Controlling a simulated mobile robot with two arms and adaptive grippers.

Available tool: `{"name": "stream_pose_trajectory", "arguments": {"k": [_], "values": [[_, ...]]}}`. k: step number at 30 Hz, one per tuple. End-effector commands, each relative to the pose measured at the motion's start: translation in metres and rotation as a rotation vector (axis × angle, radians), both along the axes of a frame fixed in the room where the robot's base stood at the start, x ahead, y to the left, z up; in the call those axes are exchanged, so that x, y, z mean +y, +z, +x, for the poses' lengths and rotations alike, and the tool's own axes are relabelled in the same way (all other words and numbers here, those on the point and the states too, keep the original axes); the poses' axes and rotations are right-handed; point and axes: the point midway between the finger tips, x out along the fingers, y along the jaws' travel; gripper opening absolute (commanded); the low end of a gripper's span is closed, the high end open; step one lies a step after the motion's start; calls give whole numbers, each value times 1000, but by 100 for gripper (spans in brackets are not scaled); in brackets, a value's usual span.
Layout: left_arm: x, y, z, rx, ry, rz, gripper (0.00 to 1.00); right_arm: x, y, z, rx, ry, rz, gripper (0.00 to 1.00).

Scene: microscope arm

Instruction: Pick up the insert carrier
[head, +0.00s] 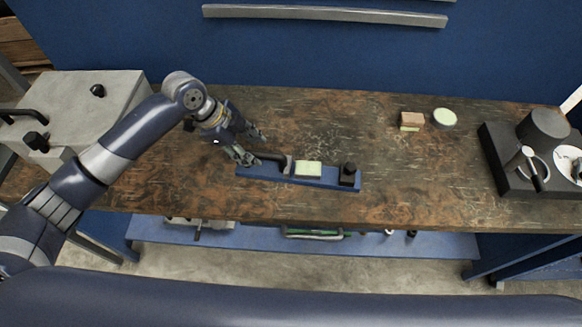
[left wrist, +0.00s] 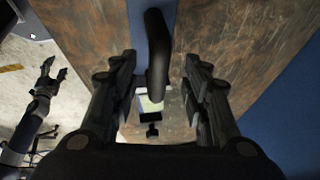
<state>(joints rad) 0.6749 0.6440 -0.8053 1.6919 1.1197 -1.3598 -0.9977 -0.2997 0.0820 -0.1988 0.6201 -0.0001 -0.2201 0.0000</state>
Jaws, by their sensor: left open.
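The insert carrier, which I take to be the long blue bar (head: 325,183), lies on the worn brown workbench (head: 330,125). It has a black handle (head: 271,157) at its left end, a pale block (head: 308,168) in the middle and a black knob (head: 348,169) at the right. My left gripper (head: 257,150) is open at the handle end. In the left wrist view the handle (left wrist: 157,60) stands between its spread fingers, with a visible gap on both sides. My right gripper (left wrist: 52,76) shows open over the floor in that view.
A grey box (head: 85,95) with black knobs stands at the bench's left end. A tan block (head: 412,119) and a pale round disc (head: 444,117) lie at the back right. A dark stand (head: 500,165) with round fittings is at the far right. The bench between is clear.

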Motion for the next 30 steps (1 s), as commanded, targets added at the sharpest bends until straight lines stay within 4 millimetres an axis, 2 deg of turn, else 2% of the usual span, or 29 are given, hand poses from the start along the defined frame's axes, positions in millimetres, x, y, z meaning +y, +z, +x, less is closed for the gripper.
{"name": "stream_pose_trajectory", "arguments": {"k": [3, 9, 16, 17, 22, 30], "values": [[-11, -13, -1, 6, -2, -1, 43, 0, 15, 0, 0, 0, 0, 60], [-18, -34, 3, 1, 0, 0, 43, 1, 18, -1, 0, 0, 1, 60], [-18, -36, 4, 0, -1, 1, 43, 2, 17, -1, 0, 0, 2, 60], [-18, -36, 4, 0, -1, 1, 38, 2, 17, -1, 0, 0, 2, 60], [-18, -36, 4, 0, -1, 1, 0, 4, 17, -1, 1, -1, 5, 60], [-20, -32, 6, -7, -1, -8, 0, 5, 17, -1, 1, 1, 6, 60]]}}
